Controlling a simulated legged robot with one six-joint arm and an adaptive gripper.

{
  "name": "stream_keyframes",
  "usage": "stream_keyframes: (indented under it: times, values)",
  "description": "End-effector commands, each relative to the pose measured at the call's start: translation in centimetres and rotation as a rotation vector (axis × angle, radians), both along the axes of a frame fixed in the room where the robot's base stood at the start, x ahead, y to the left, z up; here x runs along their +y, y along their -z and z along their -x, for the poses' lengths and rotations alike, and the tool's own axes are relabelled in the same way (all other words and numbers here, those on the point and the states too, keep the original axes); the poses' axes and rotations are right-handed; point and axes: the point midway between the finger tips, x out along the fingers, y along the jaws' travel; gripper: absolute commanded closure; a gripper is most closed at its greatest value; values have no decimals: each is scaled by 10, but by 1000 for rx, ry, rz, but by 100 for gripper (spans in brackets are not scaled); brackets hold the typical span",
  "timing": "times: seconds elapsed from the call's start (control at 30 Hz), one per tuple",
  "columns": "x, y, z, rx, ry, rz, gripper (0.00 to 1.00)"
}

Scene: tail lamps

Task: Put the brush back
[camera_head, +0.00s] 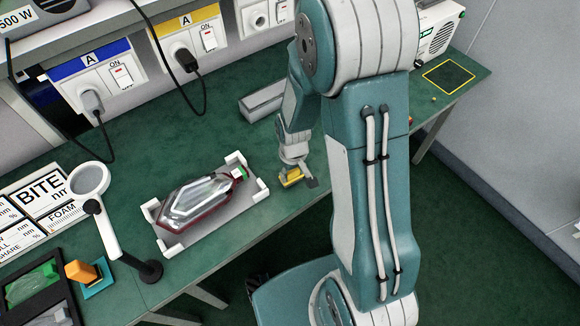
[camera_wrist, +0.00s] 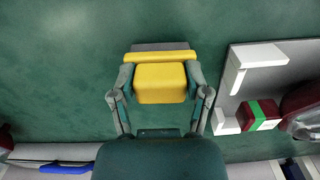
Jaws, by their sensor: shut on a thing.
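My gripper (camera_head: 293,174) is shut on a yellow block with a grey strip along one edge, which I take to be the brush (camera_wrist: 160,82). In the wrist view the brush sits between both fingers. In the head view the brush (camera_head: 292,176) shows as a small yellow piece below my wrist, near the green bench's front edge. It is right of the lamp fixture and apart from it. I cannot tell its height above the bench. The brush's underside is hidden.
A tail lamp (camera_head: 200,197) lies in a grey fixture with white corner blocks (camera_head: 261,188). A grey channel (camera_head: 262,101) stands behind my wrist. A magnifier (camera_head: 90,180), an orange block (camera_head: 80,270) on a teal pad and a dark tray (camera_head: 55,312) stand left. A yellow-outlined square (camera_head: 448,76) is bare.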

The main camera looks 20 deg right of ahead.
Motion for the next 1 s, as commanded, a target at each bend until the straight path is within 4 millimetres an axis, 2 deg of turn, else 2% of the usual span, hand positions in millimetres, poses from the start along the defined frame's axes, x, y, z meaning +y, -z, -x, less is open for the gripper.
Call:
stream_keyframes:
  times: [0.4,0.43,0.5,1.0]
  values:
    - [0,5,0,0,0,0,83]
    - [0,5,0,0,0,0,30]
    - [0,5,0,0,0,0,4]
    - [0,0,-1,-2,0,0,4]
